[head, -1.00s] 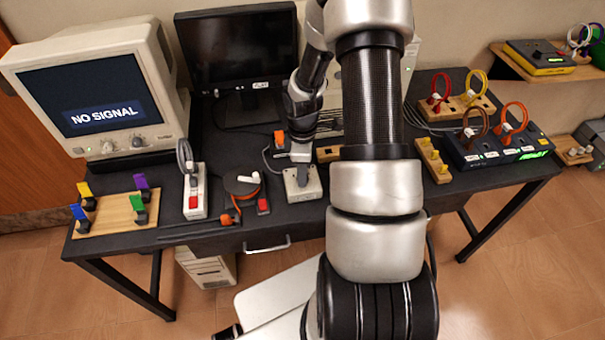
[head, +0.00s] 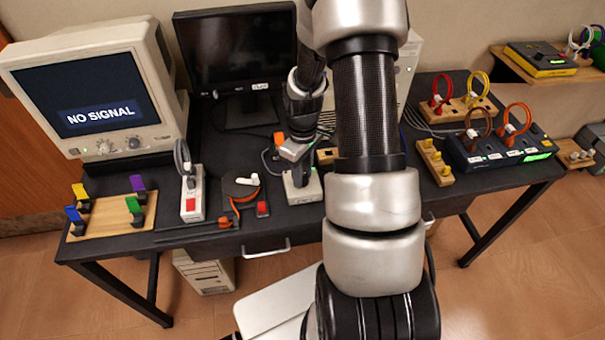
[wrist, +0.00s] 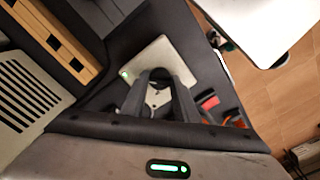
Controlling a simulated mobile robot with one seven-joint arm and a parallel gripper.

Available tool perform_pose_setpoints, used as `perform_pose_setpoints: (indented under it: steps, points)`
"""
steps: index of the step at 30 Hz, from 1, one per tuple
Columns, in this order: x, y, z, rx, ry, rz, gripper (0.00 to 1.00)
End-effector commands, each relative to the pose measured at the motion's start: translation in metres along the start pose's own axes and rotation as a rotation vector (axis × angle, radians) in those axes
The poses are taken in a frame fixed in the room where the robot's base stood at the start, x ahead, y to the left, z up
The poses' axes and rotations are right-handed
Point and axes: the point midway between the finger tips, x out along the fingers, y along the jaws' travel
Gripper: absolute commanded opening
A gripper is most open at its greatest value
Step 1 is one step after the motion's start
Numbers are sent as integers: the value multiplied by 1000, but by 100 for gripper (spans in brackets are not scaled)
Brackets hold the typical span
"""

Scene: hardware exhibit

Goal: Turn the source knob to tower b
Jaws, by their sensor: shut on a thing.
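The source knob (wrist: 158,76) is a dark round knob on a small pale box (head: 306,196) near the front middle of the desk. The box also shows in the wrist view (wrist: 151,52), with a small green light at one corner. My gripper (head: 300,181) points down onto this box. In the wrist view its two dark fingers (wrist: 160,84) are on either side of the knob, shut on it. The fingers hide much of the knob, and I cannot read any marks for tower b. The old cream monitor (head: 98,100) reads "NO SIGNAL".
A white switch strip (head: 193,206) and an orange cable reel (head: 240,187) stand to the left of the box. A wooden board with coloured clips (head: 110,216) lies farther left. A black screen (head: 236,52) stands behind. My arm covers part of the desk's middle.

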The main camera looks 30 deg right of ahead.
Motion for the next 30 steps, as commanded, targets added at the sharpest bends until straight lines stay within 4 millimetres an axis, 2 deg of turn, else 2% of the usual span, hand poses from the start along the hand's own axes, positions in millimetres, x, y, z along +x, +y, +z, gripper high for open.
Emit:
perform_pose_setpoints:
  steps: [10,11,14,24,26,30]
  points:
    - [-1,0,-1,5,2,1,5]
    - [-1,0,-1,5,2,1,29]
    - [-1,0,-1,5,2,1,46]
    - [-3,0,0,4,1,1,46]
    - [-7,1,-1,4,2,1,46]
    - [-29,1,-1,4,4,3,46]
